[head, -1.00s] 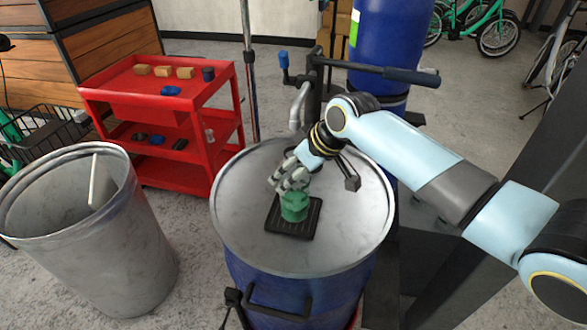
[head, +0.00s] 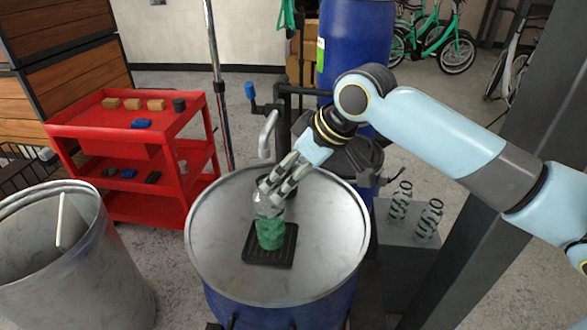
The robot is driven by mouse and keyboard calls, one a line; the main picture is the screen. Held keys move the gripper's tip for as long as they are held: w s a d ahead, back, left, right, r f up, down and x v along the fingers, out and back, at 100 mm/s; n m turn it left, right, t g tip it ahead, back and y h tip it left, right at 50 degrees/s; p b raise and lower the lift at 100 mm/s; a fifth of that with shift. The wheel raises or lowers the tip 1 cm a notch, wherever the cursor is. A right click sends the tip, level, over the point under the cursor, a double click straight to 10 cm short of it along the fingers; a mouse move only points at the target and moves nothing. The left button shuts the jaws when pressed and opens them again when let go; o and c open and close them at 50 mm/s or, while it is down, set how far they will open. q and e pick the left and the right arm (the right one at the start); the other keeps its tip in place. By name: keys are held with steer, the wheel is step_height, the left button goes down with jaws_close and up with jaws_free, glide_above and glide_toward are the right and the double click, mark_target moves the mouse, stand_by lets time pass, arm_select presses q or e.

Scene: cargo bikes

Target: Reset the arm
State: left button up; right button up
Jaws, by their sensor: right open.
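My right arm comes in from the right, and my right gripper (head: 274,192) is open at the top of a green container (head: 270,232). The container has a clear-looking upper part and stands upright on a black ribbed mat (head: 262,260). The mat lies on the grey metal lid (head: 325,250) of a blue drum (head: 270,312). The fingers overlap the container's upper part in the picture, and I cannot tell whether they touch it. My left gripper is not in view.
A metal bin (head: 75,270) stands at the left. Behind it is a red cart (head: 125,120) with small blocks and parts. A pump with a bent spout (head: 266,135) stands behind the lid. Coil springs (head: 428,218) stand on a grey box at right. The lid's right side is clear.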

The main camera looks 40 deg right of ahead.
steer(key=shift+s+r, duration=0.35)
steer(key=shift+r, duration=0.2)
